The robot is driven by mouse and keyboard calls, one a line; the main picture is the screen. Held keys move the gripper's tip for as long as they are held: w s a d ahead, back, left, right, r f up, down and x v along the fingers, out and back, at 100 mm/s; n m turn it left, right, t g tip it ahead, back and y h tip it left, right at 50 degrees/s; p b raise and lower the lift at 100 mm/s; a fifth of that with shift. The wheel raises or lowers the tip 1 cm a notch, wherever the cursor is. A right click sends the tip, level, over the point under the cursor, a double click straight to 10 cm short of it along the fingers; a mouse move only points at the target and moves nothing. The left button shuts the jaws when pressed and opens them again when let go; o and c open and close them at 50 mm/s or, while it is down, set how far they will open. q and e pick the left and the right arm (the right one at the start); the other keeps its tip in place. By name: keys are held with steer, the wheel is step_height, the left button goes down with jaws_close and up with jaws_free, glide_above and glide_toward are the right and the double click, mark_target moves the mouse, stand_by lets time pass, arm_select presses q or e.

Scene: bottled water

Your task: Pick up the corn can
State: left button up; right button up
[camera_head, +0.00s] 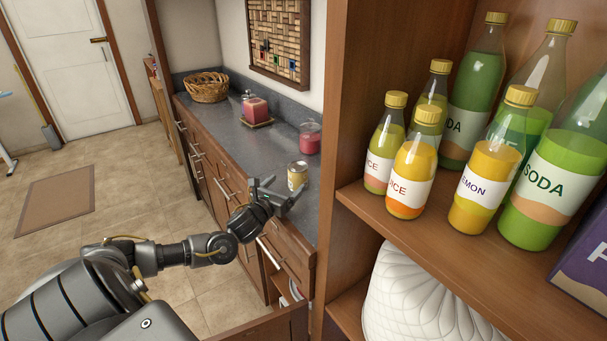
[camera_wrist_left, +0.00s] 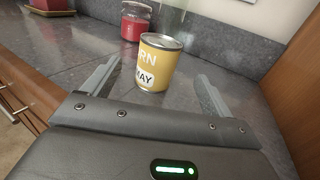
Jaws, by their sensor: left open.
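The corn can (camera_head: 297,176) is a small yellow can with a metal rim, standing upright on the grey countertop (camera_head: 235,137). In the left wrist view the corn can (camera_wrist_left: 157,62) shows part of its lettering and stands just beyond and between the fingertips. My left gripper (camera_head: 282,193) reaches over the counter's front edge close to the can. Its two fingers are spread, with the can ahead of the gap between them (camera_wrist_left: 153,84). My right gripper is not in view.
A red jar candle (camera_head: 310,139) stands behind the can. A pink soap dispenser (camera_head: 255,108) and a wicker basket (camera_head: 206,87) are farther along the counter. A wooden shelf (camera_head: 480,252) with several bottles rises close on the right. Drawers with handles line the counter's front.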

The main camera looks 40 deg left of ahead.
mark_target(291, 176)
arm_select(q)
steer(key=shift+w+a+r+p, duration=0.1)
steer(key=shift+w+a+p, duration=0.2)
steer(key=shift+w, duration=0.35)
steer(key=shift+w+a+r+p, duration=0.1)
steer(key=shift+w+a, duration=0.25)
steer(key=shift+w, duration=0.25)
steer(key=shift+w+a+f, duration=0.1)
steer(key=shift+w, duration=0.5)
steer(key=shift+w+a+f, duration=0.1)
steer(key=shift+w, duration=0.45)
steer(key=shift+w+r+p, duration=0.1)
steer(key=shift+w+p, duration=0.05)
steer(key=shift+p, duration=0.15)
steer(key=w+p, duration=0.1)
steer(key=w, duration=0.4)
steer(key=shift+a, duration=0.15)
steer(key=shift+s, duration=0.1)
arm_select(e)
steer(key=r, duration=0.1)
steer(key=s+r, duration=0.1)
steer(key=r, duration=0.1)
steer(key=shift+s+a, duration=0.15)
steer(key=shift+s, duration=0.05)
arm_select(q)
steer(key=shift+c, duration=0.3)
steer(key=c, duration=1.3)
steer(key=shift+c, duration=0.2)
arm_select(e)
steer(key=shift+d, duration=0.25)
